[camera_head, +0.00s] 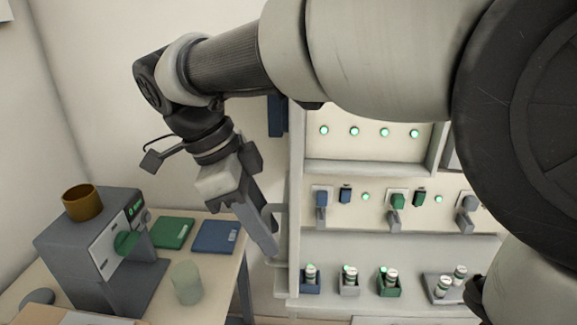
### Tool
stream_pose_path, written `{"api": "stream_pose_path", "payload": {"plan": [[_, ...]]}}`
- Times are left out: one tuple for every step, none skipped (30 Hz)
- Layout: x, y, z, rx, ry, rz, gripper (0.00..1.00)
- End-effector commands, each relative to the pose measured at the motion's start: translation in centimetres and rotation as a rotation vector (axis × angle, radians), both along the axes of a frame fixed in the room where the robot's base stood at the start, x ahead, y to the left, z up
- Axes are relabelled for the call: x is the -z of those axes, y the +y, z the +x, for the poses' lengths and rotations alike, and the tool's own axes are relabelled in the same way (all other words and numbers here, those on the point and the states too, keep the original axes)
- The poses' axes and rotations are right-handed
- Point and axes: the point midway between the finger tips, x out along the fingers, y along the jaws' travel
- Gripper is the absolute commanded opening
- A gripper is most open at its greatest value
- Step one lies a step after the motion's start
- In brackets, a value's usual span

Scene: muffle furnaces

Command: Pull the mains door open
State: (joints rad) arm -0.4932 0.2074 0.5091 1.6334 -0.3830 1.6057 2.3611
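My gripper (264,243) hangs down from the end of my arm, its dark fingers pointing down and right. Its fingertips are beside a pale bracket-shaped handle (281,212) on the left side of the white cabinet (294,175). I take this handle to be on the mains door, but the door is seen nearly edge-on and cannot be told clearly from the cabinet side. The fingers overlap the lower part of the handle in the picture. I cannot tell whether they touch it or close around it.
The cabinet shelves hold switches, green lights and small jars in holders (389,284). At left, a table carries a grey furnace (75,262) with a brown bowl (82,202), a green pad (173,233), a blue pad (216,237) and a pale cup (187,283). My arm hides the upper right.

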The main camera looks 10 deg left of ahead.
Motion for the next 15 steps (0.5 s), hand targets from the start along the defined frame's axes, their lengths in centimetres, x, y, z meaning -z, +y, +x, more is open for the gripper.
{"api": "stream_pose_path", "payload": {"plan": [[-0.7,0.3,-0.1,-0.001,0.0,0.001,0.29],[-1.2,0.5,-0.1,-0.002,-0.001,0.002,0.29],[-1.9,0.8,-0.2,-0.003,-0.001,0.002,0.29],[-2.5,1.0,-0.3,-0.003,-0.001,0.002,0.29],[-3.2,1.3,-0.3,-0.003,0.0,0.003,0.29],[-4.1,1.7,-0.4,-0.003,-0.001,0.003,0.29],[-4.8,2.0,-0.5,-0.004,-0.001,0.003,0.29],[-5.5,2.2,-0.6,-0.004,-0.001,0.004,0.29],[-6.5,2.6,-0.7,-0.004,0.0,0.003,0.29],[-7.2,2.9,-0.7,-0.004,0.0,0.004,0.29],[-7.8,3.2,-0.8,-0.004,0.0,0.004,0.29],[-8.8,3.5,-0.9,-0.003,0.001,0.003,0.29],[-9.5,3.8,-1.0,-0.004,0.0,0.003,0.29],[-10.1,4.1,-1.0,-0.003,0.001,0.003,0.29],[-11.0,4.4,-1.1,-0.003,0.001,0.003,0.29]]}}
